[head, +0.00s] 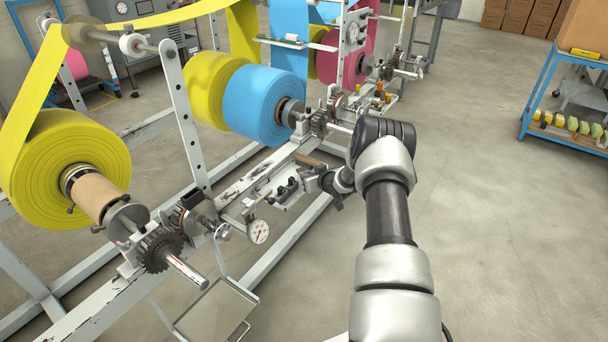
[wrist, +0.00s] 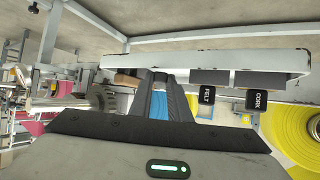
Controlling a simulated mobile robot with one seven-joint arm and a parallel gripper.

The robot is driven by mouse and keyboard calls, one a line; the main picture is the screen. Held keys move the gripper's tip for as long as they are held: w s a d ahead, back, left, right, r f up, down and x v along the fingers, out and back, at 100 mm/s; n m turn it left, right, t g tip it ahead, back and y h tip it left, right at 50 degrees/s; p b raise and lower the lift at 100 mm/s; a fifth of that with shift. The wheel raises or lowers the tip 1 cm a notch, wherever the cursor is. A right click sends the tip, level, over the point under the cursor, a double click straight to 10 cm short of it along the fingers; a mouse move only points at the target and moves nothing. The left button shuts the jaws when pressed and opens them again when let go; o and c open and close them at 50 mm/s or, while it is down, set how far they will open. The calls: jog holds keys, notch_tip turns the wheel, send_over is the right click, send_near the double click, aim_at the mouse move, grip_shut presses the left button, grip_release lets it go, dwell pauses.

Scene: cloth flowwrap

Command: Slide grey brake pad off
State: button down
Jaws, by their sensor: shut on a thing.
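My gripper (head: 316,183) is at the pale rail on the yellow and blue roll machine, reaching in from the right. In the wrist view my gripper's dark fingers (wrist: 166,76) are close together at the edge of the pale rack (wrist: 221,59). They are shut on what appears to be the grey brake pad, mostly hidden between the tips. A blue strip shows between the fingers farther back. Two dark grey blocks (wrist: 209,77) sit along the rack to the right, above black tags reading FELT (wrist: 206,102) and CORK (wrist: 256,99).
A brown block (wrist: 127,79) lies close to the fingers' left, also in the head view (head: 308,160). The blue roll (head: 253,103), yellow roll (head: 66,165), gears (head: 160,249) and dial gauge (head: 258,231) crowd the frame. Open floor (head: 490,200) lies to the right.

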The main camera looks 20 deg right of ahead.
jog(key=shift+f, duration=0.15)
jog(key=c, duration=1.6)
grip_release()
jog(key=p+v, duration=0.4)
jog(key=v, duration=1.3)
jog(key=shift+s+p, duration=0.2)
jog(key=shift+p, duration=0.1)
